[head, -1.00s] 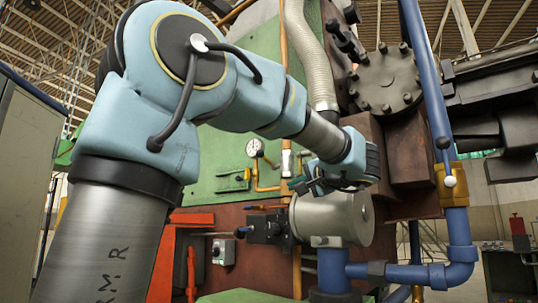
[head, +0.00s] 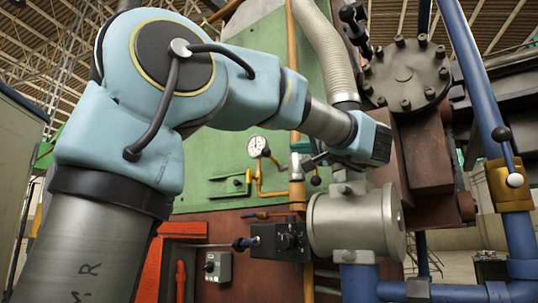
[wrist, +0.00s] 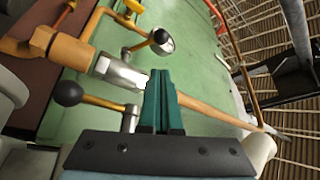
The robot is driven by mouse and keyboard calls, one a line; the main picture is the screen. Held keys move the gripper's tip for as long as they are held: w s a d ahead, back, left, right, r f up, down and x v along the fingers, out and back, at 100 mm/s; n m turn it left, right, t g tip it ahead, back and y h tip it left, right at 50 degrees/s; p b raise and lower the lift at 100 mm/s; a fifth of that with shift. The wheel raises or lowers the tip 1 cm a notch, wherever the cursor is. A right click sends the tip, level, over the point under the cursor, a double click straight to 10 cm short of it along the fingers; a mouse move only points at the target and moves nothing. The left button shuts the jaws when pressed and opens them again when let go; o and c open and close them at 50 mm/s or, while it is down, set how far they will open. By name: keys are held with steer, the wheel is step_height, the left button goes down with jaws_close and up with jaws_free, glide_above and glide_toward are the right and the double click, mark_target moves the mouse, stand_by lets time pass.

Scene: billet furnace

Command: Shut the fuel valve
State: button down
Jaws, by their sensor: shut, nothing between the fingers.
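A lever valve with a silver body (head: 300,165) sits on the upright copper pipe. It fills the near part of the wrist view (wrist: 120,73). Its thin yellow lever (wrist: 100,102) ends in a black ball (wrist: 68,93), which also shows in the head view (head: 316,181). The lever looks roughly in line with the pipe, but the angle is hard to judge. No label shows that this is the fuel valve. My gripper (wrist: 160,78) has its teal fingers together and empty, beside the valve's body and stem; contact cannot be told. In the head view my wrist partly hides the fingers.
A dial gauge (head: 257,145) is left of the valve. A grey metal cylinder (head: 355,222) stands just below my wrist. A ribbed hose (head: 330,55) rises close behind. Another valve, brass (head: 508,185), is on the blue pipe at right.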

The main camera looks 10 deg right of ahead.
steer(key=p, duration=0.4)
glide_toward(273, 160)
steer(key=w+a+r, duration=0.2)
steer(key=w+r, duration=0.3)
steer(key=shift+w+a+r+p, duration=0.15)
steer(key=shift+w+a+p, duration=0.2)
steer(key=shift+w, duration=0.3)
